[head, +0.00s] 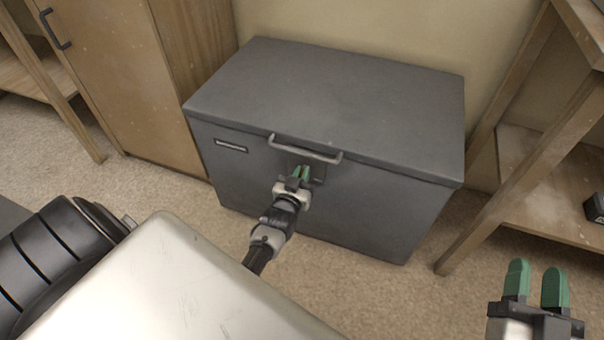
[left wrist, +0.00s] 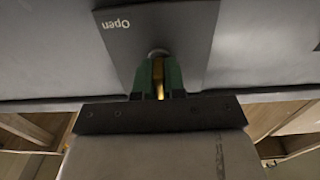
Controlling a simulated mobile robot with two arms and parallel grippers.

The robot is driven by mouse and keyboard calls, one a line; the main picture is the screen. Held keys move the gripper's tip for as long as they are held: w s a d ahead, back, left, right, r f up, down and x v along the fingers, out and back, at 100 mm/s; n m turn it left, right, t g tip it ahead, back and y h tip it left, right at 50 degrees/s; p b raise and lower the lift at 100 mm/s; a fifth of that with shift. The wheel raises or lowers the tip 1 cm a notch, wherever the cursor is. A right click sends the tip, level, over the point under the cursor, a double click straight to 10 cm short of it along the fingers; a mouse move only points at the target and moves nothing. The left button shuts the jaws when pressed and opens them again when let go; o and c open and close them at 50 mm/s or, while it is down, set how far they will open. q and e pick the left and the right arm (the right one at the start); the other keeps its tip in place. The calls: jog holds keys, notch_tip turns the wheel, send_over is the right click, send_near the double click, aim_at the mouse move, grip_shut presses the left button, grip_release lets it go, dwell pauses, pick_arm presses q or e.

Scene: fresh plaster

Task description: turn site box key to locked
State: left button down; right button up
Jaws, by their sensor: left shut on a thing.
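The dark grey site box (head: 360,205) stands on the floor with its lid closed and a bar handle (head: 305,150) on its front. Below the handle is a darker lock plate (head: 319,173). In the left wrist view the plate (left wrist: 190,35) carries the word "Open", upside down in the picture. A brass key (left wrist: 159,78) sits at the round lock on it. My left gripper (head: 300,173) is shut on the key; its green fingers (left wrist: 159,76) stand on both sides of it. The fingers hide much of the key. My right gripper (head: 536,285) is open and empty, away from the box.
A wooden cabinet (head: 130,85) stands just left of the box. A wooden shelf rack (head: 510,170) stands to the right, with a dark object (head: 595,207) on its lower board. Carpeted floor (head: 350,275) is clear before the box.

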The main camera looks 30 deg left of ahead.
pick_arm(q)
jog(key=c, duration=1.2)
grip_release()
jog(key=shift+s, duration=0.1)
